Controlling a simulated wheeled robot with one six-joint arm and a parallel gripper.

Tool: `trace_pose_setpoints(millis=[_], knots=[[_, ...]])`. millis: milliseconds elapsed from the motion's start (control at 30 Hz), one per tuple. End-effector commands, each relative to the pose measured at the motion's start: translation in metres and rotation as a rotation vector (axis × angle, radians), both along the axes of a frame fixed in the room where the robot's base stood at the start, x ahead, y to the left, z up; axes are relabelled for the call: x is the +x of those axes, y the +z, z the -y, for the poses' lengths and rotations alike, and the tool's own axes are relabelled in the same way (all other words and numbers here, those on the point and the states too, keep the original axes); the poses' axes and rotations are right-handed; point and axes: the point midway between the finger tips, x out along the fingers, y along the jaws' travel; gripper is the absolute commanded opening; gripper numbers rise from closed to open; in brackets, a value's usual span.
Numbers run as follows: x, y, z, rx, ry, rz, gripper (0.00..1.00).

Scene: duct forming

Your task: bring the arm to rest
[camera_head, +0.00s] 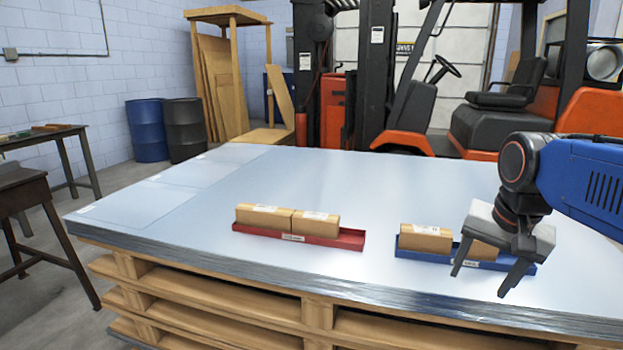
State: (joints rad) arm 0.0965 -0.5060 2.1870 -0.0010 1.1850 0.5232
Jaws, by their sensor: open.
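The trays stand on a stack of grey metal sheets (290,180) on a wooden pallet (230,311). The sheet surface left of and behind the trays is clear. An orange forklift (400,128) stands behind it. Drums (150,130) and dark tables (25,180) are at the left.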

Motion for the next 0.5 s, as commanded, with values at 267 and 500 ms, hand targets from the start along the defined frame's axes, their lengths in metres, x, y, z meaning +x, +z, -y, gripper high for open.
trace_pose_setpoints(millis=[267, 500], knots=[[-0.065, -0.066, -0.022, -0.106, 0.367, 0.078, 0.61], [-0.094, -0.104, -0.030, -0.172, 0.561, 0.120, 0.61]])
